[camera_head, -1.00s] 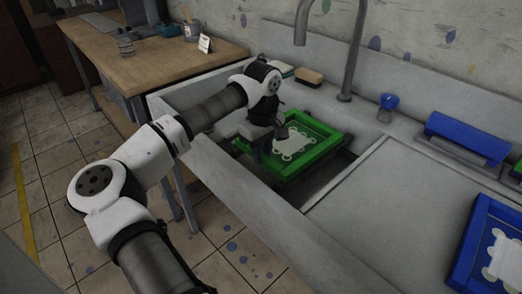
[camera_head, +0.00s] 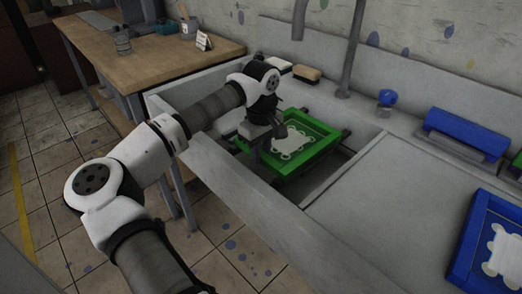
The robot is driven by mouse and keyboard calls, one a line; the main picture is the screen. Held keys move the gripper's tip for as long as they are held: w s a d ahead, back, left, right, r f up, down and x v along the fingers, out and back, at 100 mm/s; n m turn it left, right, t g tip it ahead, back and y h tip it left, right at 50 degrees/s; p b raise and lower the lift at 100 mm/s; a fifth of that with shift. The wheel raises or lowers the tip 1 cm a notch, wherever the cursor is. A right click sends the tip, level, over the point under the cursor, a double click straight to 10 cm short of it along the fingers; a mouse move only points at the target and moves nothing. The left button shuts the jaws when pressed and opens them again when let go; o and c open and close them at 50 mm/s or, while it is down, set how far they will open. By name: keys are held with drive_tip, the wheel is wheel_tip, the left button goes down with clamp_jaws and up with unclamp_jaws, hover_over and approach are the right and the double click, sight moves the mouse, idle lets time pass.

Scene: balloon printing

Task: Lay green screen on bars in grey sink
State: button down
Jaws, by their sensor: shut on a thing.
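The fingertips are small and partly hidden by the wrist. I cannot tell whether the frame rests fully on the bars.
A grey faucet (camera_head: 350,60) rises behind the sink, with sponges (camera_head: 306,73) on the ledge nearby. A blue knob (camera_head: 387,98), a blue squeegee-like tool (camera_head: 466,134) and a blue screen (camera_head: 488,245) are to the right. A wooden table (camera_head: 150,55) stands at the back left.

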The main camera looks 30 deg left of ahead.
drive_tip(key=shift+f, duration=0.25)
idle(0.3)
drive_tip(key=c, duration=1.1)
unclamp_jaws()
drive_tip(key=shift+c, duration=0.2)
drive_tip(key=shift+r, duration=0.1)
